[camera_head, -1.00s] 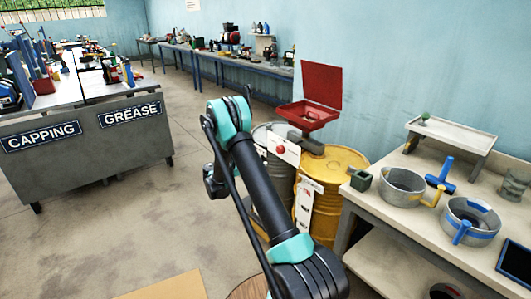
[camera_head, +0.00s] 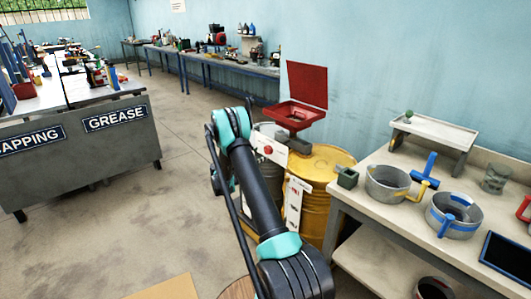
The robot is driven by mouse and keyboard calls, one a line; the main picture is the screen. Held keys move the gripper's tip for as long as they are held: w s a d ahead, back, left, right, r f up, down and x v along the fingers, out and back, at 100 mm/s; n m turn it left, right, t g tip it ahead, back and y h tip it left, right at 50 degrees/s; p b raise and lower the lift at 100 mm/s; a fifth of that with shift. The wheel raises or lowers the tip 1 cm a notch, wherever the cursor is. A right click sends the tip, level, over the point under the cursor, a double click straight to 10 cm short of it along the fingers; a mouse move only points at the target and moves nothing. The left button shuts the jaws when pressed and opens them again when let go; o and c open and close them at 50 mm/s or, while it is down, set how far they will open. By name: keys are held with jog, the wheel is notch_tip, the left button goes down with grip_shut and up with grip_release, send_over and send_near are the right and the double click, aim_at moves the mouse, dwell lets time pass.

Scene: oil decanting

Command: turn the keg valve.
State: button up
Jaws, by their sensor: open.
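A yellow drum (camera_head: 318,208) stands against the left end of the right-hand workbench, with a white card (camera_head: 294,202) on its front. A grey drum (camera_head: 270,182) stands to its left, mostly hidden behind my arm. A white panel with a round red part (camera_head: 268,150) sits at the grey drum's top. I cannot make out a keg valve, nor tell whether the red part is one. My arm reaches up in front of the drums and bends down at its teal joint. My gripper's fingers are hidden behind the arm.
An open red box (camera_head: 296,113) stands above the drums. The floor (camera_head: 130,225) at left is clear.

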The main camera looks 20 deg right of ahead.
aim_at(266, 151)
jog(key=shift+x, duration=2.4)
jog(key=c, duration=1.2)
